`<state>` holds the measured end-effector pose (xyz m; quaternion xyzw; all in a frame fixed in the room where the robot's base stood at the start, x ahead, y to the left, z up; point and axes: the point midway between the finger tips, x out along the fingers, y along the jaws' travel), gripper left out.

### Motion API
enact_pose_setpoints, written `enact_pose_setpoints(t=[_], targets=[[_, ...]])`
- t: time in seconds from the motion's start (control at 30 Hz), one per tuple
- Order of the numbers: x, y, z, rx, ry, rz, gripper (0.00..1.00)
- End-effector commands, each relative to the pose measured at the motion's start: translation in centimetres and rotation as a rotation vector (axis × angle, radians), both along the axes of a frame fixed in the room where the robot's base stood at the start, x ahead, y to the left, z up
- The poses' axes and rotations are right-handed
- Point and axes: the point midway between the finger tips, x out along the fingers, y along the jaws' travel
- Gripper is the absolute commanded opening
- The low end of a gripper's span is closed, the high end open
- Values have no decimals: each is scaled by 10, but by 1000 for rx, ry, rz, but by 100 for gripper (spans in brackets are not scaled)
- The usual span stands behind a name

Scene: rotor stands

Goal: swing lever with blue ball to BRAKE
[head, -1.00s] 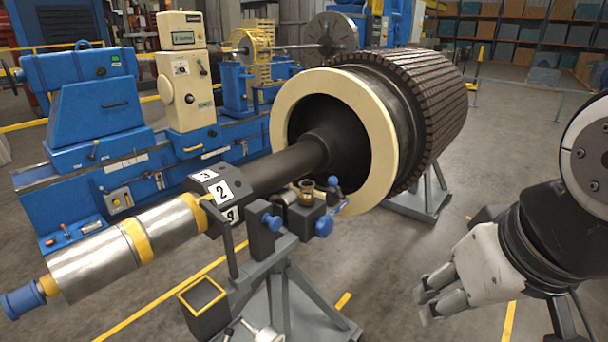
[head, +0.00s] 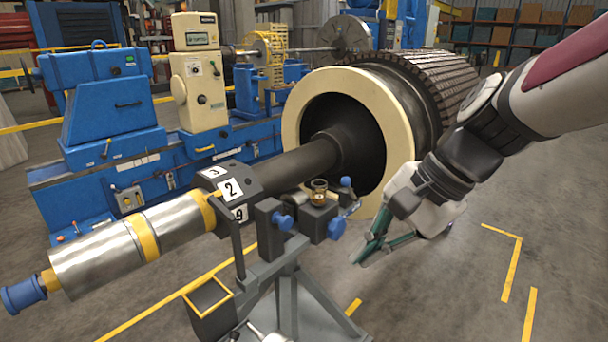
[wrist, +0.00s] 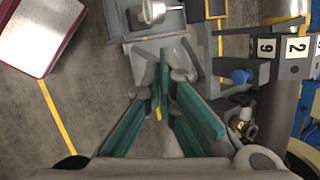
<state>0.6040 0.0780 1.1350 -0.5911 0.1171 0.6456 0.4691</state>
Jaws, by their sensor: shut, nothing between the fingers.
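A small blue ball (head: 346,182) stands up beside the brass cup on the stand head, in front of the rotor's cream ring. It looks like the lever's ball; its arm is mostly hidden and I cannot read a BRAKE mark. A blue knob (head: 337,229) sits below it, and another blue knob (head: 284,222) is to the left. My gripper (head: 362,262) is right of the stand head, apart from the ball, fingers pointing down-left. In the wrist view my gripper (wrist: 163,75) is shut and empty, with teal finger pads. The ball is not clearly visible there.
The grey rotor stand (head: 290,290) carries the shaft, with numbered plates (head: 231,189). A yellow-rimmed bin (head: 208,298) hangs at the stand's left. Open floor lies to the right. A blue machine (head: 110,110) stands behind left.

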Motion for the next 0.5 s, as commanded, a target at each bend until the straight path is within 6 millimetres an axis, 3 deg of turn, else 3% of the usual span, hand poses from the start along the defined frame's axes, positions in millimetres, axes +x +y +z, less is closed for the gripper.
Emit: enact_pose_setpoints(t=[0.23,0.5], targets=[[75,14,-24,284,221,-304,0],[160,11,-52,607,474,-628,0]])
